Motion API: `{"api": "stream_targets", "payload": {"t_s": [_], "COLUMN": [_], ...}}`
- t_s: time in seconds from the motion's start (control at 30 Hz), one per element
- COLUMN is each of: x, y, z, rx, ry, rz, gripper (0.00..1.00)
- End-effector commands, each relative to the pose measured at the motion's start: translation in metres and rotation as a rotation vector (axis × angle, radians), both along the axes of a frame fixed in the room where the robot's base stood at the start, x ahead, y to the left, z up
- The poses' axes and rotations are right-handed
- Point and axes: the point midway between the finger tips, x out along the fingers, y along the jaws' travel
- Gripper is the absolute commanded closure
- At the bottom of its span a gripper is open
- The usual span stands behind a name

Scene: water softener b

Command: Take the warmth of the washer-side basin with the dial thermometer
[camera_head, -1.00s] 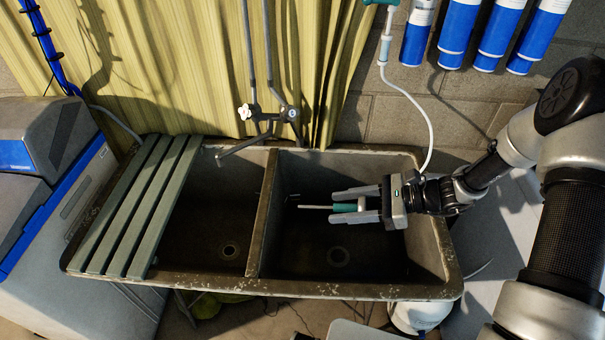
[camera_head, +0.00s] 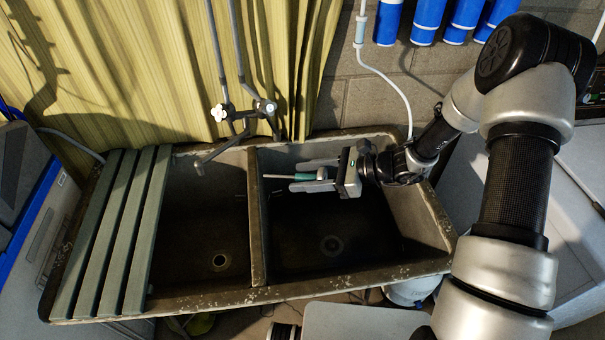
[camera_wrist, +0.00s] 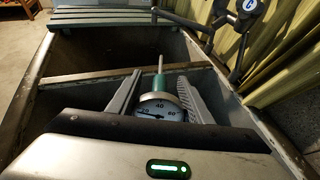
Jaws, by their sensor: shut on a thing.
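My gripper (camera_head: 298,176) is shut on the dial thermometer (camera_head: 272,177). The thermometer lies level, its thin probe pointing left toward the divider. In the wrist view its round white dial (camera_wrist: 162,112) faces the camera between the fingers, with a green sleeve and the pale probe beyond. Gripper and thermometer hang above the back part of the right basin (camera_head: 350,225). The left basin (camera_head: 200,235) is beyond the divider (camera_head: 256,220). Both basins look dark, each with a round drain showing. I cannot tell whether they hold water.
Green slats (camera_head: 118,230) cover the sink's left end. A jointed metal faucet (camera_head: 240,115) reaches over the left basin's back edge. A white hose (camera_head: 390,82) hangs behind the right basin. A white machine (camera_head: 545,195) stands right; a grey and blue one (camera_head: 30,210) left.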

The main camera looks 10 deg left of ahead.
Motion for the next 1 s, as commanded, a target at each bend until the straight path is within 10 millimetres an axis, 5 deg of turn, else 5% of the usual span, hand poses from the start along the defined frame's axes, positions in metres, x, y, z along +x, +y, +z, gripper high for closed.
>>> {"api": "stream_targets", "payload": {"t_s": [1.0], "x": [0.0], "y": [0.0], "z": [-0.128], "rx": [0.0], "ry": [0.0], "rz": [0.001], "gripper": [0.76]}}
